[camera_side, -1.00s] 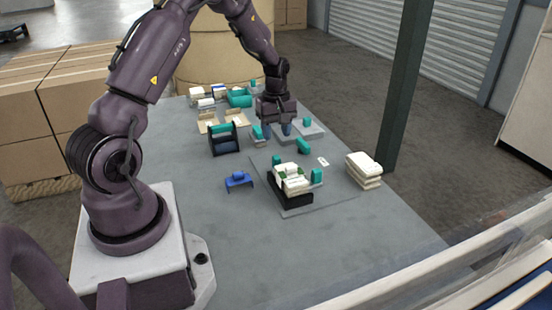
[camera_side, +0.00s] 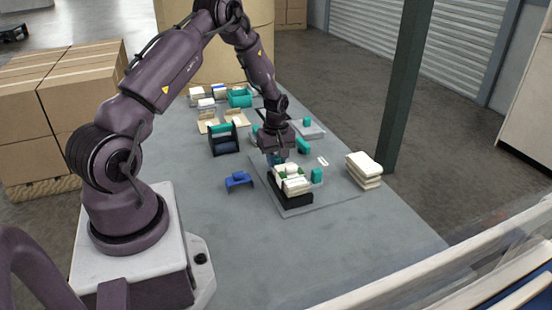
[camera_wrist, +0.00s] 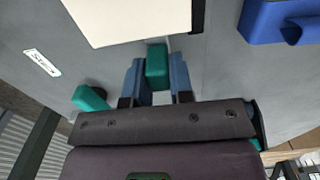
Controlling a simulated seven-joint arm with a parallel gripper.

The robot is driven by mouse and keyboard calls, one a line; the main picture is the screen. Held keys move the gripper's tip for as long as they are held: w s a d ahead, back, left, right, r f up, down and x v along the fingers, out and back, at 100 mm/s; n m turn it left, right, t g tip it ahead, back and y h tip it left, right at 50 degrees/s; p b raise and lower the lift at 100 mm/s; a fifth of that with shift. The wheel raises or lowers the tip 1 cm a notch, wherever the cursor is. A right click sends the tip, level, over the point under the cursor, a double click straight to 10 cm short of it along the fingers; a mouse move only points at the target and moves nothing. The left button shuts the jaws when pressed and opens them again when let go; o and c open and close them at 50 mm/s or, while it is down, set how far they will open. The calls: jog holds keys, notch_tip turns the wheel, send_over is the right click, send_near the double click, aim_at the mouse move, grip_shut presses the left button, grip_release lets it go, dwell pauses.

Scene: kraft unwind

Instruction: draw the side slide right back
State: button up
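The work fixture is a black bed (camera_side: 292,196) carrying a cream stack (camera_side: 291,183) with green bits, on a grey plate (camera_side: 325,197). A teal upright handle (camera_side: 316,176) stands at its right side. My gripper (camera_side: 277,158) points down at the far end of the fixture. In the wrist view my gripper's blue fingers (camera_wrist: 157,80) lie on both sides of a teal block (camera_wrist: 157,66). The block touches or nearly touches the fingers; I cannot tell whether they grip it. The cream piece (camera_wrist: 130,18) lies just beyond it. Which teal piece is the side slide is not certain.
A blue bracket (camera_side: 238,181) lies left of the fixture, and a cream stack (camera_side: 364,170) stands to the right. A teal bar (camera_side: 303,146) lies behind, beside a white label (camera_side: 323,161). A dark-and-teal holder (camera_side: 223,139) stands at back left. The near tabletop is clear.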

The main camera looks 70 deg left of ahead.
grip_shut()
jog(key=a, duration=0.6)
jog(key=shift+a, duration=0.3)
jog(key=o, duration=0.6)
grip_release()
jog(key=shift+c, duration=0.2)
jog(key=shift+d, duration=0.1)
notch_tip(320, 180, up, 13)
